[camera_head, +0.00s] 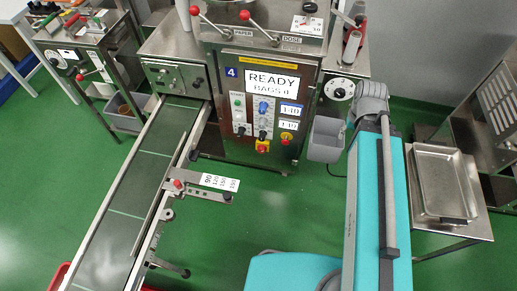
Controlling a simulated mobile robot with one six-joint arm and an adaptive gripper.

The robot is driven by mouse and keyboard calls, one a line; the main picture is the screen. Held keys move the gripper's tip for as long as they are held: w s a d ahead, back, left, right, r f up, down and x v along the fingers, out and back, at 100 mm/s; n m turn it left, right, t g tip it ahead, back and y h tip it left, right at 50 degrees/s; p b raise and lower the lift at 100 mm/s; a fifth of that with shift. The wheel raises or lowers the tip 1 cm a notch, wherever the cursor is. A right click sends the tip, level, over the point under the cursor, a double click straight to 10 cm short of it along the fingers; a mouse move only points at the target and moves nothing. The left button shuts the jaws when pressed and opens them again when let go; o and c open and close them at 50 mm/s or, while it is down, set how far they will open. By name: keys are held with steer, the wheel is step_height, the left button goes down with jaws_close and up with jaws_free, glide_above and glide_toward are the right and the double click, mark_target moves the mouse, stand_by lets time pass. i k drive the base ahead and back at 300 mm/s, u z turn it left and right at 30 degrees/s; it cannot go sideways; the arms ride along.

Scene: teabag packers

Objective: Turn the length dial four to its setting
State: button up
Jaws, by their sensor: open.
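The machine marked 4 (232,72) stands in the upper middle. A round white dial with a graduated rim and a dark knob (340,89) is on its right side, and I take it for length dial four. Its label and pointer are too small to read. The grey end of my teal arm (370,100) is just right of the dial and looks apart from it. No gripper fingers show in this view.
The control panel has a READY display (272,82), number windows (290,110) and several knobs. A grey bin (326,140) hangs below the dial. A conveyor (140,180) runs down left. A steel tray (443,182) sits on a right table. Green floor is clear between.

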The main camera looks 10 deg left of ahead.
mark_target(262, 137)
steer(key=u, duration=0.15)
steer(key=k, duration=1.15)
steer(key=u, duration=0.45)
steer(key=i, duration=0.5)
